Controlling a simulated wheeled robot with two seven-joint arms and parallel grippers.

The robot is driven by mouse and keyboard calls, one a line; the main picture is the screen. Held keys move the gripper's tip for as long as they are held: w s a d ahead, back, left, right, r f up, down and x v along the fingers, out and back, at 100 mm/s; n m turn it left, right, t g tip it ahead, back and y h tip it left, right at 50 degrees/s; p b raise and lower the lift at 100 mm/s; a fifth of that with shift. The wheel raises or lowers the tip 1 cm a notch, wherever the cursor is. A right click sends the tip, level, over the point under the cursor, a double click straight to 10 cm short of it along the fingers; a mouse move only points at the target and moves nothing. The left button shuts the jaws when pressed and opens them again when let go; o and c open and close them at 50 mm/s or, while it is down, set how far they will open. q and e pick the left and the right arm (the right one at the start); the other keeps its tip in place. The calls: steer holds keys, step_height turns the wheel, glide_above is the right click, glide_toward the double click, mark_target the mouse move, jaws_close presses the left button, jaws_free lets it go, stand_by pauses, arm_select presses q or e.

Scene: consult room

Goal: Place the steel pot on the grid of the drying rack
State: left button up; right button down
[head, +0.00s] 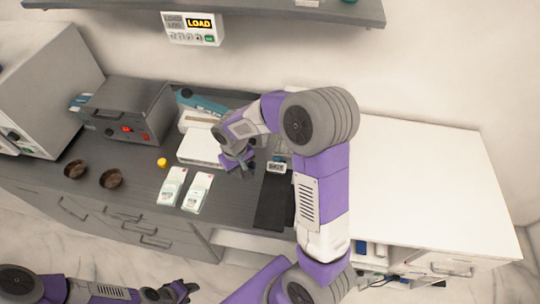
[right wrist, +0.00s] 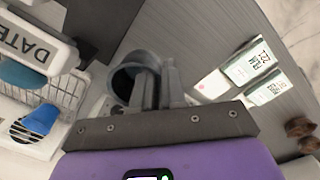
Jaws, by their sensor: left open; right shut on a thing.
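My right gripper (head: 238,163) is over the dark counter beside a white flat device. In the right wrist view its fingers (right wrist: 158,88) are shut on the wall of a grey, open-topped steel pot (right wrist: 122,84). The pot's lower part is partly hidden, and I cannot tell whether it touches the surface below. A white rack with a wire grid (right wrist: 68,92) is at the left of the right wrist view, apart from the pot; my arm largely hides that area in the head view. My left gripper (head: 180,291) is open and empty at the bottom, in front of the counter.
A sign reading DATE (right wrist: 32,45) and a blue object (right wrist: 38,120) are by the rack. Two white packets (head: 171,186), a yellow item (head: 161,162) and two brown bowls (head: 111,179) lie left. A grey device (head: 128,110) stands behind. The white tabletop (head: 420,190) is clear.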

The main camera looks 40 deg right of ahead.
steer(key=w+d+r+n+b, duration=0.1)
steer(key=d, duration=1)
steer(key=w+d+r, duration=0.1)
steer(key=w+d, duration=0.1)
steer(key=d, duration=1)
steer(key=f, duration=0.4)
steer(key=shift+a+f, duration=0.1)
steer(key=shift+a, duration=0.1)
steer(key=shift+f, duration=2.15)
steer(key=shift+b, duration=0.3)
steer(key=shift+f, duration=0.15)
steer(key=c, duration=1.2)
jaws_free()
